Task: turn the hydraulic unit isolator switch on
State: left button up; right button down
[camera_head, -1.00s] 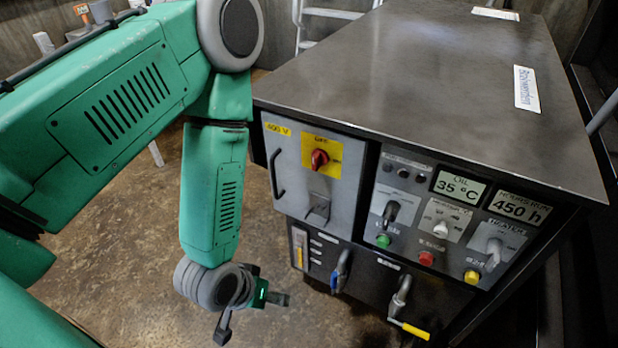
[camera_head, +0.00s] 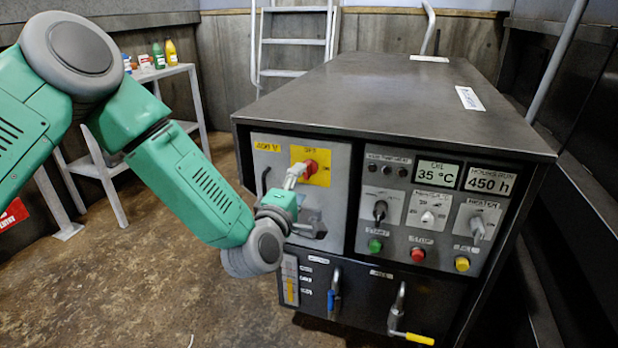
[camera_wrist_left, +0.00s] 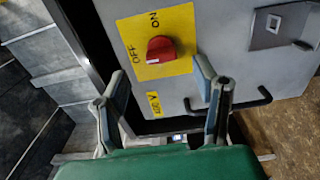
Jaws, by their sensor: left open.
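The isolator switch is a red rotary knob (camera_head: 311,167) on a yellow plate (camera_head: 325,154) at the upper left of the unit's front panel. In the left wrist view the knob (camera_wrist_left: 161,47) lies ahead between the fingers, with OFF and ON printed around it. A pale mark shows on the knob's lower edge; its exact setting is hard to tell. My left gripper (camera_head: 305,200) is open and empty in front of the panel, its upper finger overlapping the knob's left side in the head view. In the wrist view its fingers (camera_wrist_left: 159,80) appear short of the knob. My right gripper is out of view.
A black bar handle (camera_head: 265,181) and a metal latch (camera_wrist_left: 272,24) are near the switch. Other knobs, buttons and displays fill the right panel (camera_head: 432,205). Levers with blue (camera_head: 331,299) and yellow (camera_head: 418,338) grips are below. Open floor lies left of the unit.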

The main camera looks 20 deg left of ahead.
aim_at(304, 174)
pick_arm(q)
jog(key=w, duration=0.3)
jog(key=w+b, duration=0.1)
jog(key=w, duration=0.1)
jog(key=shift+w+a+f, duration=0.25)
jog(key=shift+w+a, duration=0.1)
jog(key=shift+a, duration=0.05)
jog(key=shift+w+d+r, duration=0.2)
jog(key=shift+w+d, duration=0.2)
jog(key=shift+d, duration=0.15)
jog(key=shift+a, duration=0.15)
jog(key=shift+a+f, duration=0.15)
jog(key=shift+a, duration=0.1)
jog(key=c, duration=1.2)
